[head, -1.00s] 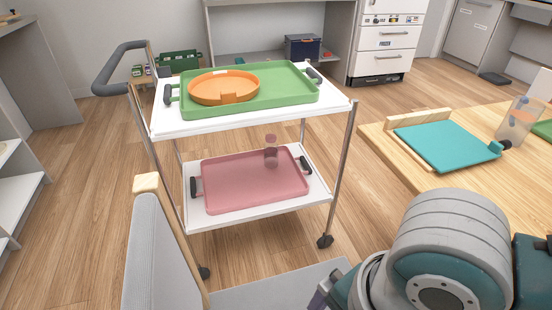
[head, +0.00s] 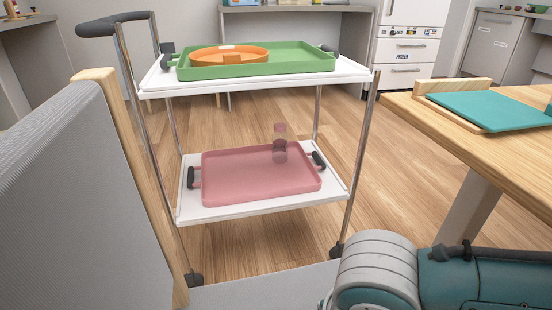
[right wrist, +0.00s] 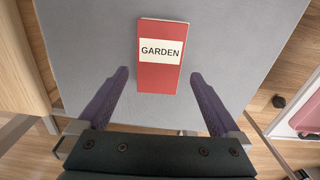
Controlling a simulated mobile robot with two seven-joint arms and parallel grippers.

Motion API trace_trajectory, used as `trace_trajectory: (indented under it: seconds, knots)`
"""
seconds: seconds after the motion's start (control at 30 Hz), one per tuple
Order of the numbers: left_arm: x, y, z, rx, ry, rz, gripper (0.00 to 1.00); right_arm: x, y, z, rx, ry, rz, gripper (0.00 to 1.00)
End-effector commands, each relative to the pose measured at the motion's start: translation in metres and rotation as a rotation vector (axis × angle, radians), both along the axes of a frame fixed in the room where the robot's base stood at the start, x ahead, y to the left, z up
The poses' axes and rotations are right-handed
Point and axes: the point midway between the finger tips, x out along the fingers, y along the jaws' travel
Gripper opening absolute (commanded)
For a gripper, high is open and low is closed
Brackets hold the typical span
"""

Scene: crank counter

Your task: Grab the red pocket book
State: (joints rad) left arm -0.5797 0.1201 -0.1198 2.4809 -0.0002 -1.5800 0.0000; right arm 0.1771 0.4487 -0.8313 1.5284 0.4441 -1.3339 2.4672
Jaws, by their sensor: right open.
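The red pocket book (right wrist: 159,72) lies flat on a grey seat (right wrist: 90,60) in the right wrist view. It has a white label that reads GARDEN. My right gripper (right wrist: 158,85) is open, with its two purple fingers on either side of the book's lower end in the picture. I cannot tell how far above the book the fingers are. The book is not seen in the head view, where my right arm shows at the lower right. My left gripper is not in view.
A grey chair back (head: 60,190) with a wooden post stands at the left. A white trolley (head: 160,88) holds a green tray (head: 290,66) with an orange tray (head: 205,55), and a pink tray (head: 260,180) below. A wooden table (head: 500,140) is at the right.

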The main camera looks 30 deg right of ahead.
Motion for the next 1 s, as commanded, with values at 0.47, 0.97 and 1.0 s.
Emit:
trace_trajectory:
  seconds: [0.47, 0.97, 1.0]
  knots:
    - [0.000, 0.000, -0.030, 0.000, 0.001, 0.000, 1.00, -0.002, -0.002, -0.039, -0.001, 0.000, 0.001, 1.00]
    - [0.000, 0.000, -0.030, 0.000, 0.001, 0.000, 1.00, -0.002, -0.001, -0.039, -0.001, 0.001, 0.002, 0.49]
    - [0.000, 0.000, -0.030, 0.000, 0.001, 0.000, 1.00, -0.002, -0.001, -0.039, -0.001, 0.001, 0.002, 0.45]
